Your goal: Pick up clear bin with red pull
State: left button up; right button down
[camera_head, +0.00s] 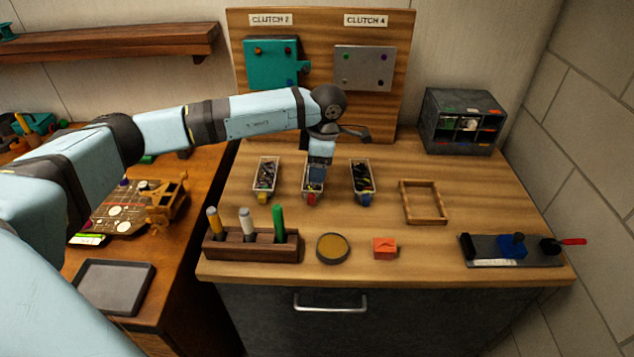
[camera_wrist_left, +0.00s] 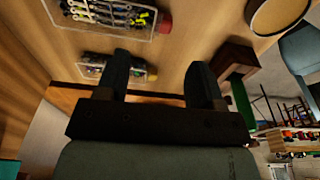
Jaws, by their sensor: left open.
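The clear bin with the red pull (camera_head: 312,186) is the middle one of three small bins on the wooden worktop, its red pull facing the front edge. In the head view my left gripper (camera_head: 319,158) points down over the back part of this bin and hides some of it. In the left wrist view the bin (camera_wrist_left: 110,14) lies along the top edge, with small mixed parts inside and its red pull at the right end. My left gripper (camera_wrist_left: 158,64) is open and nothing shows held between its fingers. I cannot tell the exact gap to the bin. My right gripper is not in view.
A yellow-pull bin (camera_head: 267,176) stands left and a blue-pull bin (camera_head: 362,178) right, both close by. A marker holder (camera_head: 250,245), round tin (camera_head: 333,248) and orange block (camera_head: 384,248) stand in front. A wooden frame (camera_head: 423,202) lies to the right.

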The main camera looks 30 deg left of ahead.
aim_at(313, 194)
pick_arm(q)
jog(key=f, duration=0.3)
jog(key=f+p, duration=0.1)
jog(key=f, duration=0.2)
jog(key=s+a+f, duration=0.1)
jog(key=f, duration=0.3)
jog(key=c, duration=1.1)
